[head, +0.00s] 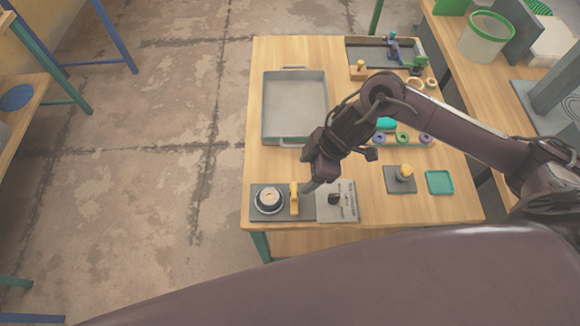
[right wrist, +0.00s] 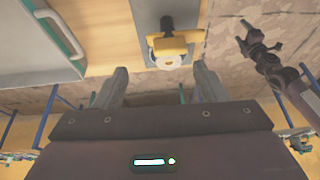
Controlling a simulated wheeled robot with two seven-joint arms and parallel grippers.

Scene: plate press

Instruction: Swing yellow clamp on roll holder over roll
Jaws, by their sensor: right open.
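The roll holder (head: 256,216) is a dark plate at the table's front left corner. The roll (head: 267,200) stands on it, round with a pale top. The yellow clamp (head: 294,199) stands upright just right of the roll, not over it. In the right wrist view the clamp (right wrist: 172,44) is in front of the spread fingers, with the pale roll top (right wrist: 168,62) beside it. My right gripper (head: 308,186) is open and empty, close to the clamp; contact cannot be told. A dark arm, seemingly my left (right wrist: 270,60), shows only there; its finger state is unclear.
A grey plate with a dark lever (head: 335,199) adjoins the holder on the right. A large grey tray (head: 294,72) lies behind. A yellow-topped post (head: 405,172) and a teal tray (head: 439,182) stand to the right. Bare wood lies between them.

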